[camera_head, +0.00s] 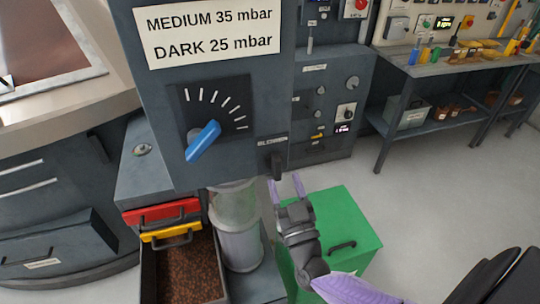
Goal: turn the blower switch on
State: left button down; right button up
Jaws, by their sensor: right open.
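The blower switch (276,166) is a small dark lever at the lower right corner of the grey panel (240,95), under a small blurred label (272,141). Its lever appears to hang downward. My right gripper (285,183) comes up from the lower right with its two purple fingers apart and nothing between them. Its fingertips are just below the switch in the picture; whether they touch it, I cannot tell. My left gripper is not in view.
A blue knob (203,141) with a tick scale sits left of the switch. Below are red (168,212) and yellow (172,235) handles, a clear cylinder (237,205) and a bin of brown beans (188,268). A green box (348,215) stands behind my gripper.

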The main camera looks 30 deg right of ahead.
aim_at(279, 168)
jog(key=x, duration=0.5)
jog(key=shift+w, duration=0.25)
grip_shut()
